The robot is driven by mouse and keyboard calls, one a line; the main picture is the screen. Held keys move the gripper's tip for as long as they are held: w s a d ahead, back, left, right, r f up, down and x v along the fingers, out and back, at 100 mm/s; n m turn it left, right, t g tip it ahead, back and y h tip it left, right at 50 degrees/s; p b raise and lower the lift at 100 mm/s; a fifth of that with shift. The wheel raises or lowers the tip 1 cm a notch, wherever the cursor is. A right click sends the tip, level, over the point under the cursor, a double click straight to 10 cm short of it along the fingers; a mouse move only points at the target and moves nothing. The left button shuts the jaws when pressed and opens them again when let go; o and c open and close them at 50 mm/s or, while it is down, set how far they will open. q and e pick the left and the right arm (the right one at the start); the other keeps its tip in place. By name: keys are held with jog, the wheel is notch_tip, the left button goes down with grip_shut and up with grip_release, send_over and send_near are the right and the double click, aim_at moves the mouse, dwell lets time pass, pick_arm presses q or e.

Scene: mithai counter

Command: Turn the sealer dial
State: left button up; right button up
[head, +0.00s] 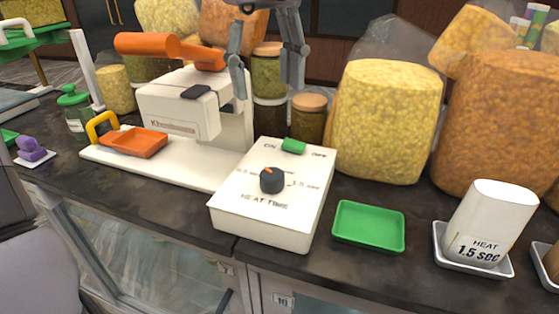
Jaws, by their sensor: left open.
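The sealer dial (272,180) is a dark round knob on the sloped top of a white control box (240,216). Its orange mark sits at the upper left of the knob, toward the label that ends in ".5 sec" on the left; "1.5 sec" is printed on the right and "HEAT TIME" in front. A green switch (293,146) sits behind the dial between ON and OFF. My left gripper (267,90) is open and empty, fingers pointing down, above and behind the box, apart from the dial. My right gripper is not in view.
A white sealer (180,105) with an orange handle stands left of the box. A green tray (368,226) lies right of it. A white block reading "HEAT 1.5 sec" (490,215) stands in a metal tray farther right. Jars (308,118) and large snack bags (388,120) crowd behind.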

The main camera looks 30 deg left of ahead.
pick_arm(q)
notch_tip(320, 180, down, 3)
jog(key=p, duration=0.2)
send_over(272, 174)
notch_tip(272, 174, down, 8)
jog(key=shift+a+r, duration=0.1)
notch_tip(272, 174, down, 4)
jog(key=shift+p, duration=0.6)
jog(key=shift+f, duration=0.75)
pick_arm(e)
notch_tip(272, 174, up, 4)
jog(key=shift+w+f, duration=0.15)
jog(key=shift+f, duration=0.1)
pick_arm(q)
jog(key=shift+c, duration=0.3)
jog(key=c, duration=1.1)
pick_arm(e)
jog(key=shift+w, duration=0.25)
